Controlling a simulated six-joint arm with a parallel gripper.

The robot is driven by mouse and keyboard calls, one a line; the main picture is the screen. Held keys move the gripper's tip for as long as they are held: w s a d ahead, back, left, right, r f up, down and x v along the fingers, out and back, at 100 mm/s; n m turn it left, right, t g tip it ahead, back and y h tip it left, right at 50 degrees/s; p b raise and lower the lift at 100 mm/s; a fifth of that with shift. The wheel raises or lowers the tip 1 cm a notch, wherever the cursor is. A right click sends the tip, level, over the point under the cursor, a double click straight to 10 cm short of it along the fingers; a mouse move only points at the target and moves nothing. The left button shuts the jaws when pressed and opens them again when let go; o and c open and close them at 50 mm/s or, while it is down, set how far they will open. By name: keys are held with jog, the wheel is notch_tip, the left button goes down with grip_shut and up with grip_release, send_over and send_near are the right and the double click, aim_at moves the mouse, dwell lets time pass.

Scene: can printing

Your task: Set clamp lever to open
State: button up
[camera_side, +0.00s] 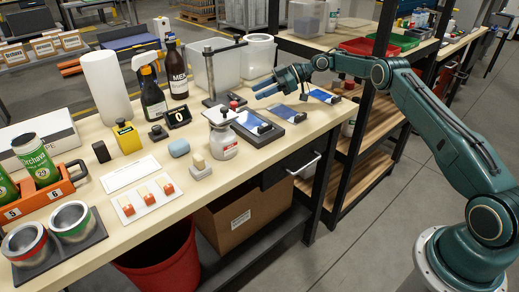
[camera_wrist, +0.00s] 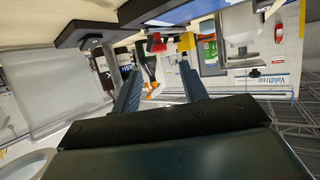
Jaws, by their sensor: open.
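My gripper (camera_side: 262,90) is open and empty above the far right part of the bench, pointing left towards a dark post stand with a horizontal arm (camera_side: 212,70). Its two fingers show spread apart in the wrist view (camera_wrist: 160,75). A red knob (camera_side: 233,105) shows near the foot of the stand, left of and below the fingertips. A red part (camera_wrist: 157,45) and a yellow part (camera_wrist: 184,42) show near the fingertips in the wrist view. I cannot tell surely which piece is the clamp lever, or its position. No contact with the fingers is clear.
Dark-based blue plates (camera_side: 285,112) lie below my gripper. Spray bottle (camera_side: 150,95), brown bottle (camera_side: 176,70) and paper roll (camera_side: 105,88) stand further left. A clear bin (camera_side: 212,65) and white roll (camera_side: 258,54) stand behind.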

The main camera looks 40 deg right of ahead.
jog(key=shift+v, duration=2.15)
jog(key=shift+w+a+r, duration=0.1)
jog(key=shift+a+r, duration=0.05)
jog(key=c, duration=0.9)
jog(key=shift+w+a+r+m+h, duration=0.3)
jog(key=shift+w+r+m, duration=0.1)
jog(key=shift+r, duration=0.1)
grip_shut()
jog(key=s+a+r+m+t+h, duration=0.1)
jog(key=s+a+r+m+h, duration=0.1)
jog(key=s+a+m+h, duration=0.2)
jog(key=shift+s+a+r+m+t+h, duration=0.3)
jog(key=shift+s+m+h, duration=0.9)
jog(key=shift+s+h, duration=0.7)
